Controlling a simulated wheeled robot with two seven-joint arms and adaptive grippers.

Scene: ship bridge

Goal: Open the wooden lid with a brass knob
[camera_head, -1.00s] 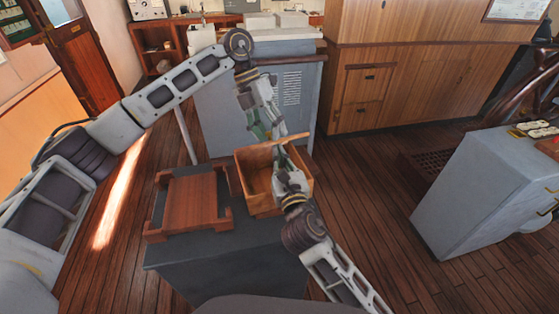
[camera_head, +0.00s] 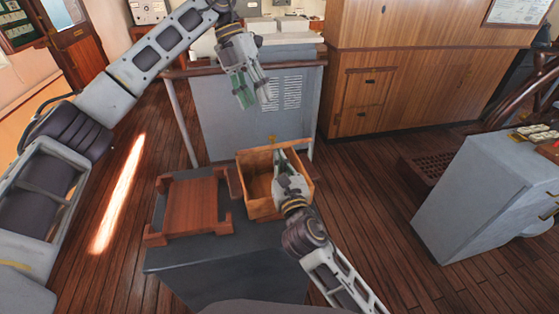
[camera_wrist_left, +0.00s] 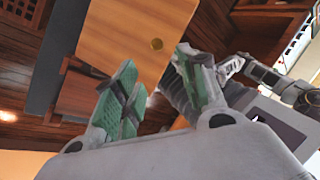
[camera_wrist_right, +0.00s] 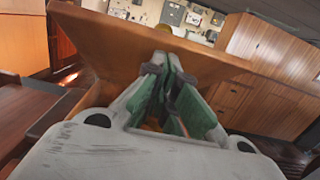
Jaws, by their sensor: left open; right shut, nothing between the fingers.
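My left gripper (camera_head: 257,101) is open and empty, above and beyond the box, clear of the lid.
A reddish wooden tray-like frame (camera_head: 190,205) lies left of the box on a dark stand (camera_head: 215,260). A grey cabinet (camera_head: 240,110) stands behind. A grey console (camera_head: 480,195) stands at right. Open floor lies between console and stand.

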